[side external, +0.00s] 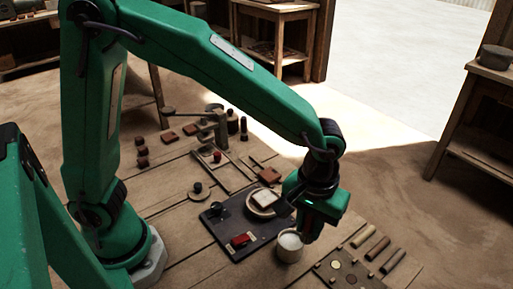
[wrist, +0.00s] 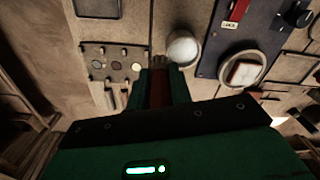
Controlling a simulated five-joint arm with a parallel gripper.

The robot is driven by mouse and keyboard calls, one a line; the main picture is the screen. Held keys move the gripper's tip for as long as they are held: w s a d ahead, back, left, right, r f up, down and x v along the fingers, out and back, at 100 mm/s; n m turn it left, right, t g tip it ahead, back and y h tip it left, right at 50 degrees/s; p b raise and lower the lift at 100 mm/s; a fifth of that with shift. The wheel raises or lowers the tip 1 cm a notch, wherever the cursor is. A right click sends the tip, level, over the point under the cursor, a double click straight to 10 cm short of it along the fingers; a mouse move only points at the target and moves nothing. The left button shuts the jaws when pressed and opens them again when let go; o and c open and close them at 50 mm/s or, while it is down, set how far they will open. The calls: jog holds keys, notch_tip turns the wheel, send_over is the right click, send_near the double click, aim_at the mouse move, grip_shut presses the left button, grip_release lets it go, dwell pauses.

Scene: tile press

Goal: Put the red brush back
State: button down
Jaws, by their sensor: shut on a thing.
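My gripper (side external: 312,228) hangs low at the right of the table, beside a pale cup (side external: 289,248) with white contents. In the wrist view, my gripper (wrist: 158,78) is shut on the red brush (wrist: 157,92), whose dark red body shows between the fingers. A brownish end of the brush points away from the wrist camera. In the side view the brush is mostly hidden by the fingers. The cup also shows in the wrist view (wrist: 184,49), just right of the brush's end and apparently apart from it. I cannot make out the brush's resting place for certain.
A dark panel (side external: 228,236) with a red lever (side external: 240,240) and a black knob (side external: 217,208) lies left of the cup. A round dish (side external: 254,210) holds a white tile. A plate with discs (side external: 326,277) and several brown rods (side external: 377,250) lie at right.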

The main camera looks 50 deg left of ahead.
jog(key=w+a+f, duration=0.2)
jog(key=w, duration=0.1)
jog(key=w+a+f, duration=0.4)
jog(key=w, duration=0.1)
jog(key=shift+w+a+f, duration=0.2)
jog(key=shift+w+f, duration=0.05)
jog(key=shift+w, duration=0.1)
jog(key=shift+f, duration=1.95)
jog(key=shift+f, duration=0.2)
jog(key=c, duration=1.3)
grip_release()
jog(key=shift+r, duration=0.1)
notch_tip(320, 180, up, 12)
jog(key=shift+r, duration=0.1)
